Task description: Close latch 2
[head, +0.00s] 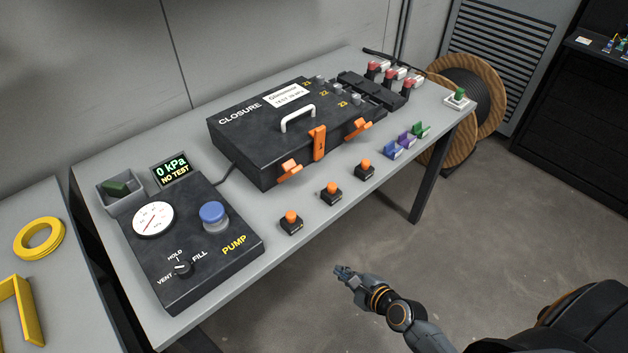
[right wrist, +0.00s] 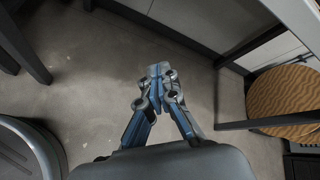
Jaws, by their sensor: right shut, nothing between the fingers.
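The black closure box (head: 255,145) sits on the grey table with its lid down and a white handle on top. Three orange latches show along its front side. The left latch (head: 289,170) and the right latch (head: 358,130) stick outward, tilted away from the box. The middle latch (head: 319,142) stands upright against the front. I cannot read a number on any latch. My right gripper (head: 343,272) is shut and empty, over the floor in front of the table, apart from the box. Its closed fingers (right wrist: 158,73) also show in the right wrist view. My left gripper is out of view.
Three orange-topped blocks, the nearest one (head: 291,222) at left, stand between the box and the table's front edge. The pump unit (head: 190,250) is at the left. Coloured clips (head: 405,141) lie right of the box. A cable reel (head: 480,110) stands behind the table's right end.

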